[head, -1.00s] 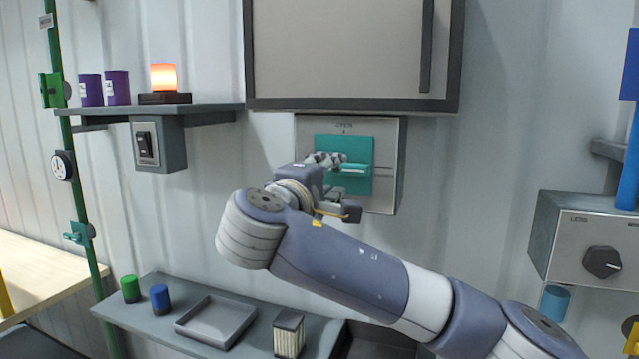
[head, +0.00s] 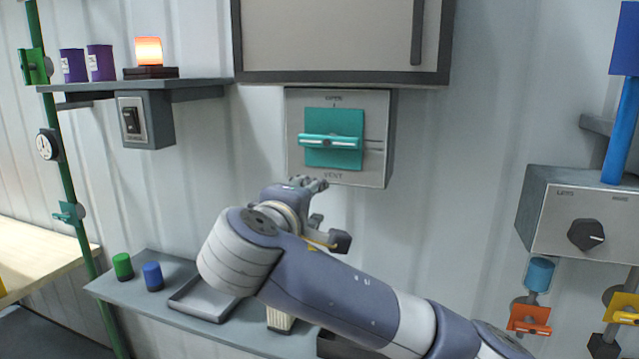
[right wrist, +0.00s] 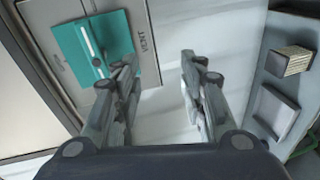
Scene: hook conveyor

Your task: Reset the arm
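My right gripper (head: 322,212) is in front of the wall, just below the panel with the teal handle (head: 330,142). In the right wrist view my right gripper (right wrist: 160,75) has its two fingers spread apart with nothing between them. The teal handle lies level across its square teal plate, between the labels OPEN above and VENT below. It also shows in the right wrist view (right wrist: 92,48), to the left of the fingers and apart from them. My left gripper is not in view.
A grey shelf (head: 115,286) below carries a green cylinder (head: 122,266), a blue cylinder (head: 152,276), a shallow tray (head: 190,305) and a ribbed block (head: 280,320). A cabinet (head: 330,35) hangs above the panel. A knob box (head: 580,215) is at right.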

